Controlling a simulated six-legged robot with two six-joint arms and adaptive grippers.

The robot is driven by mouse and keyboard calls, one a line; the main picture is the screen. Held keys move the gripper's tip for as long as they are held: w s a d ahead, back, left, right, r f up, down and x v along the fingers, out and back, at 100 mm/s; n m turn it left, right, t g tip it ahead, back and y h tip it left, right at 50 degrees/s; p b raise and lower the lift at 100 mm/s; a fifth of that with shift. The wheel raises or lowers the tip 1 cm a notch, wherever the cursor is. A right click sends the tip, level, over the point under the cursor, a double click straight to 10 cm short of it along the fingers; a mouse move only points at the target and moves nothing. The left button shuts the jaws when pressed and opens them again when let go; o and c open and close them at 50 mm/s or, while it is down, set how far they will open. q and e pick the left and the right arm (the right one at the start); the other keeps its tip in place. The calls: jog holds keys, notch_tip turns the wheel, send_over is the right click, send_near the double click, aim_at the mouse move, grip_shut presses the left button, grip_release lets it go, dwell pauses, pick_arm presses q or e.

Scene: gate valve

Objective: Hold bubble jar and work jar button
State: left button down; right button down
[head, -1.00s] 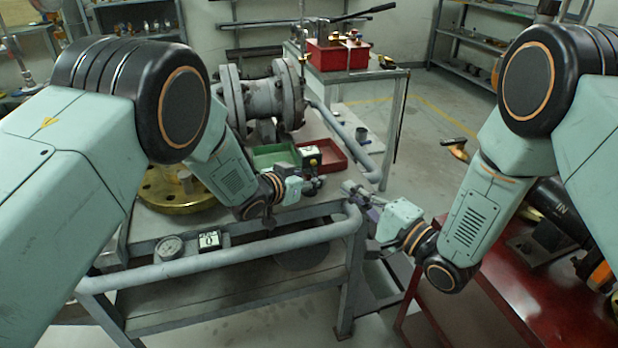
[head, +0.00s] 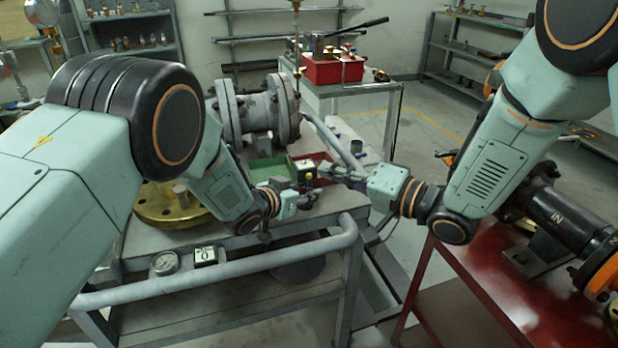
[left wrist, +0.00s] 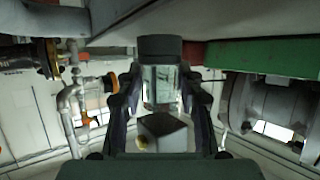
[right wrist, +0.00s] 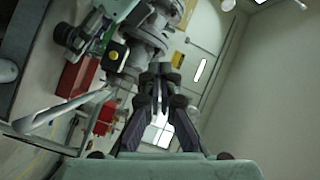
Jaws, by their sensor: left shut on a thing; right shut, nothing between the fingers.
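My left gripper (head: 308,194) is shut on the bubble jar above the table's right front corner. In the left wrist view the jar is a clear body (left wrist: 161,88) between the fingers, with a dark round end and a dark block. A dark box with a pale top (head: 302,167) shows just above that gripper in the head view. A round yellow button (right wrist: 113,55) shows on a dark box in the right wrist view, beside the left gripper (right wrist: 76,40). My right gripper (head: 332,172) is shut and empty, close to the right of the box; contact cannot be told.
A grey table (head: 330,212) with a front rail (head: 270,259) lies below. A red bench (head: 480,262) stands at right.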

aim_at(309, 176)
jog(key=s+f+n+g+h, duration=0.3)
jog(key=f+n, duration=0.3)
jog(key=n, duration=0.5)
jog(key=shift+d+f+n+g, duration=0.3)
jog(key=shift+d+n+g, duration=0.15)
jog(key=shift+g, duration=0.15)
jog(key=w+a, duration=0.3)
jog(key=w, duration=0.5)
jog(key=shift+w, duration=0.2)
dwell(0.8)
jog(key=shift+w+a, duration=0.15)
jog(key=shift+w, duration=0.1)
jog(key=shift+w+a, duration=0.2)
jog(key=shift+w, duration=0.25)
dwell(0.8)
jog(key=shift+s, duration=0.1)
jog(key=shift+s+d, duration=0.35)
jog(key=shift+s, duration=0.4)
